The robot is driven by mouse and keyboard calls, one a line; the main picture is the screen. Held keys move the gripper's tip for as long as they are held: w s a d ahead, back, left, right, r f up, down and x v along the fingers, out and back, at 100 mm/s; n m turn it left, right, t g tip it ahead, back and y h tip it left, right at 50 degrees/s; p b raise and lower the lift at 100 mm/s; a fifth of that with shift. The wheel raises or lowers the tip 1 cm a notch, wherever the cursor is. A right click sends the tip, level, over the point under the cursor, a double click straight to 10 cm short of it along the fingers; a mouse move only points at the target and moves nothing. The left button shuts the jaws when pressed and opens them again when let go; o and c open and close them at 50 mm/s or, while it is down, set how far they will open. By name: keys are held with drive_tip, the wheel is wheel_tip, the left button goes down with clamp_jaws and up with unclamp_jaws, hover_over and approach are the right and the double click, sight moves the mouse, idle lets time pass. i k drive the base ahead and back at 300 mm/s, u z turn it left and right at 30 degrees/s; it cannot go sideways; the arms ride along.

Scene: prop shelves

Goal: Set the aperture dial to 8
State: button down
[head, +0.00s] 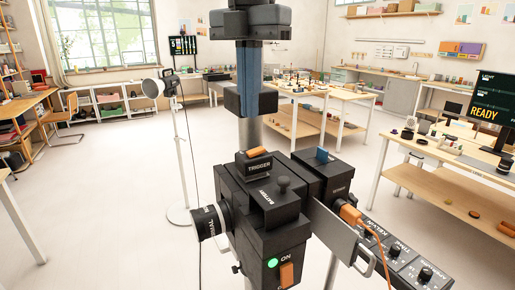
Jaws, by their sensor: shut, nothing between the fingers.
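A black control panel (410,262) with several small dials runs to the lower right of the black device on a stand. White lettering next to the dials seems to read KELVIN and TIME. The nearest dial (425,274) has small white marks around it. I cannot tell which dial is the aperture dial, and its pointer and numbers are too small to read. My gripper's fingers do not show in the head view.
The black device (275,205) has a trigger block, a lens-like barrel (208,222), a lit green ON light (272,262) and an orange switch (287,274). An orange plug (350,214) with a cable sits near the dials. A screen (492,105) reads READY. Open floor lies left.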

sight(426, 273)
drive_tip(key=k, duration=1)
